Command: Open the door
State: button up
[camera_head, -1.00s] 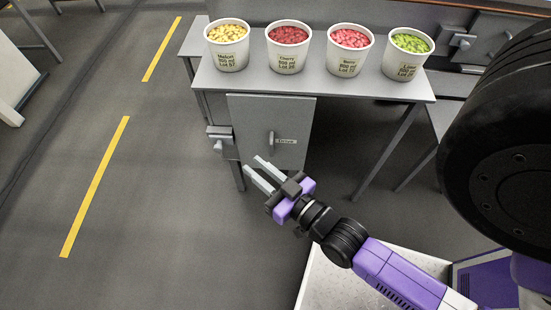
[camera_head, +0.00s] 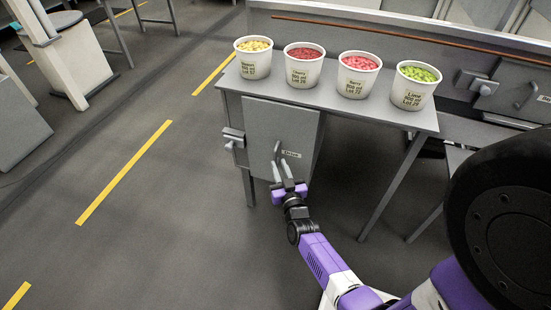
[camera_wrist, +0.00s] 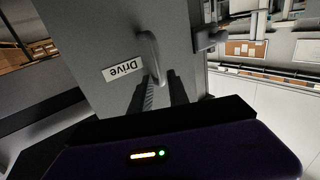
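The grey cabinet door (camera_head: 262,128) is under the table and looks shut. It has a bar handle (camera_head: 277,151) and a "Drive" label (camera_head: 291,154) beside it. A grey latch block (camera_head: 233,139) sits at the door's left edge. My gripper (camera_head: 283,169) is in front of the door with its fingers apart, pointing at the handle.
Several white tubs of candy, one yellow (camera_head: 253,58) at the left and one green (camera_head: 412,86) at the right, stand on the table (camera_head: 330,98) above the door. A table leg (camera_head: 393,187) stands to the right. The floor at left is open.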

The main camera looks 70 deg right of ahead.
aim_at(276, 156)
jog(key=x, duration=0.6)
jog(key=shift+b, duration=0.4)
grip_shut()
dwell(1.0)
